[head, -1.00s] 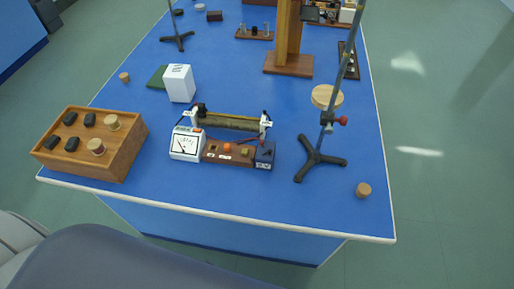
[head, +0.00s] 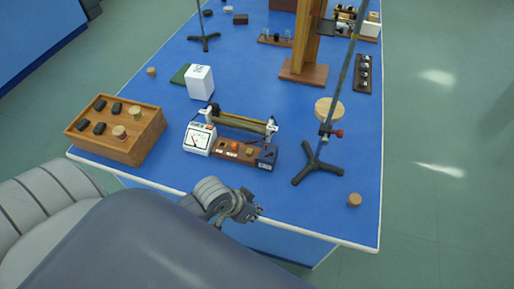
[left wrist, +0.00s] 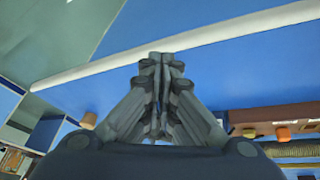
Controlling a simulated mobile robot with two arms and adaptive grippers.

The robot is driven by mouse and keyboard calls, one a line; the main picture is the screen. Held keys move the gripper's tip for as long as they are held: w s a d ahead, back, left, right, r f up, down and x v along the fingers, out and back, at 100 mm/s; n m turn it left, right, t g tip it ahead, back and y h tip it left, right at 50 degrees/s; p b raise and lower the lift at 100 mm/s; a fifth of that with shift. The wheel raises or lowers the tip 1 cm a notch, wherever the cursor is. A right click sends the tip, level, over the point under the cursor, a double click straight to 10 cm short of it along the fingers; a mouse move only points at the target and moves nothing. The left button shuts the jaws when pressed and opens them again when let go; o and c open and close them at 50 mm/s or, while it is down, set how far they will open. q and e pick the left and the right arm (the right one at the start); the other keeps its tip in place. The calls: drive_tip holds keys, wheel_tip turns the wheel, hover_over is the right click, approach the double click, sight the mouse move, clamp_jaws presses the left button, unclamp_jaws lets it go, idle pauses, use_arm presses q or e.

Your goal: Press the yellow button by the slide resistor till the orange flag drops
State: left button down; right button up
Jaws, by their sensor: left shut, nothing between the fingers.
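The slide resistor (head: 238,122) lies across the blue bench behind a brown wooden block (head: 221,148). On the block are a small orange piece (head: 233,146) and a yellow button (head: 250,152). In the left wrist view the yellow button (left wrist: 249,132) and orange piece (left wrist: 283,133) show at the lower right. I cannot tell whether the orange piece is the flag. My left gripper (head: 257,212) is at the bench's front edge, in front of the block and apart from it. In the left wrist view its fingers (left wrist: 162,62) are shut and empty. My right gripper is out of view.
A white meter (head: 199,139) stands left of the block and a dark blue box (head: 267,157) right of it. A tripod stand (head: 317,165) with a tall rod is further right. A wooden box (head: 105,142) with weights sits left.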

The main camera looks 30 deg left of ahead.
use_arm(q)
drive_tip(key=shift+h, duration=0.7)
drive_tip(key=w, duration=0.3)
drive_tip(key=w+a, duration=0.1)
drive_tip(key=shift+w+r, duration=0.35)
drive_tip(key=shift+n+t+h, duration=0.4)
drive_tip(key=shift+h, duration=0.1)
drive_tip(key=w+a, duration=0.1)
drive_tip(key=w+a+r, duration=0.1)
drive_tip(key=w, duration=0.1)
drive_tip(key=w+a+r, duration=0.1)
drive_tip(key=shift+w, duration=0.35)
drive_tip(key=w+a+r+n+t, duration=0.2)
drive_tip(key=w+a+r+n, duration=0.2)
drive_tip(key=w+a+r, duration=0.5)
drive_tip(key=shift+w+a+h+p, duration=0.3)
drive_tip(key=shift+w+a+p, duration=0.15)
drive_tip(key=shift+w+a, duration=0.1)
drive_tip(key=shift+f, duration=0.1)
